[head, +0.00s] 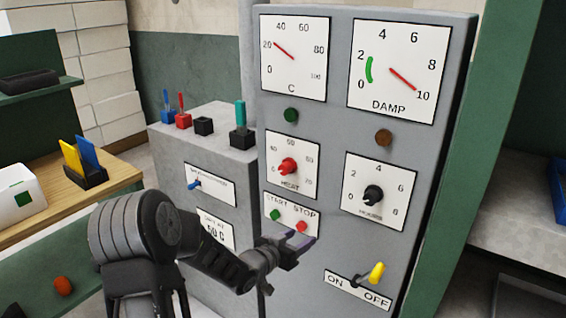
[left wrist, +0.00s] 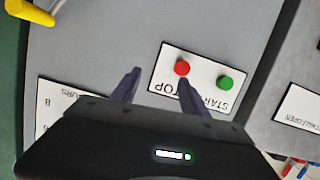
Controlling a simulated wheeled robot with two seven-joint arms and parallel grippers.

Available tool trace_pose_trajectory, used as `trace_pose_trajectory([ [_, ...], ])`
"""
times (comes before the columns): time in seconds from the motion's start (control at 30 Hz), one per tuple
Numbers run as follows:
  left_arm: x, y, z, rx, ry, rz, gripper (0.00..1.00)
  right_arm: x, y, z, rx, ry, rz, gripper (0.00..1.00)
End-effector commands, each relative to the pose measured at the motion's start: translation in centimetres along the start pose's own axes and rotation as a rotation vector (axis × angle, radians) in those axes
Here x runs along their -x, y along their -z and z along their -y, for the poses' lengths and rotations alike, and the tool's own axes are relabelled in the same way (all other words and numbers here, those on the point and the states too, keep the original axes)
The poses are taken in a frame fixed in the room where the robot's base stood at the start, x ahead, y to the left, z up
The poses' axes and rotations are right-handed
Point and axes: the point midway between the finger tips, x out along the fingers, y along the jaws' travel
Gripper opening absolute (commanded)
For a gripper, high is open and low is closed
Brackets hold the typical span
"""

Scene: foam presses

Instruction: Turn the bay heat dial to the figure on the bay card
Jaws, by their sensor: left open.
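The bay heat dial (head: 288,166) is a red knob on a white plate marked HEAT, with figures around it, on the grey panel in the head view. Where its pointer stands is too small to tell. My left gripper (head: 300,247) is open and empty, below the heat dial and close to the START/STOP plate (head: 290,213). The left wrist view shows its two fingers (left wrist: 158,90) apart near that plate. The heat dial is not visible there.
The black HOURS dial (head: 373,193) is right of the heat dial. A yellow ON/OFF lever (head: 376,272) is at lower right. The C gauge (head: 293,57) has its needle near 20; the DAMP gauge (head: 400,70) near 10.

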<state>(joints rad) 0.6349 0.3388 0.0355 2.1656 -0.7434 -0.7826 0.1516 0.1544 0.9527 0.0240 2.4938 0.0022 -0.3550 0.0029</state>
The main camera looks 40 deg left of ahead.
Motion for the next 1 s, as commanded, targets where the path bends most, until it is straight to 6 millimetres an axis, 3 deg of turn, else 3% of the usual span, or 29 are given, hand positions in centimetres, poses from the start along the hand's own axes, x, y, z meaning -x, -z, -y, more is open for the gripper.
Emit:
trace_pose_trajectory([
  [0.03,1.5,4.9,2.7,-0.066,0.025,-0.081,0.53,0.8,0.0,0.3,-0.001,-0.001,0.001,0.36],
  [0.1,3.3,9.6,5.0,-0.147,0.040,-0.165,0.53,1.1,-0.1,0.4,-0.001,-0.001,0.002,0.36],
  [0.2,5.5,13.8,6.8,-0.235,0.050,-0.235,0.53,1.4,-0.1,0.5,-0.002,-0.002,0.003,0.36],
  [0.27,6.3,15.2,7.3,-0.266,0.050,-0.258,0.53,1.5,-0.1,0.5,-0.002,-0.002,0.003,0.36],
  [0.73,6.3,16.0,7.5,-0.285,0.049,-0.270,0.53,1.5,-0.1,0.5,-0.002,-0.002,0.003,0.36],
  [1.0,3.2,16.9,7.4,-0.282,0.047,-0.269,0.53,2.5,-0.2,0.8,-0.004,-0.005,0.006,0.36],
])
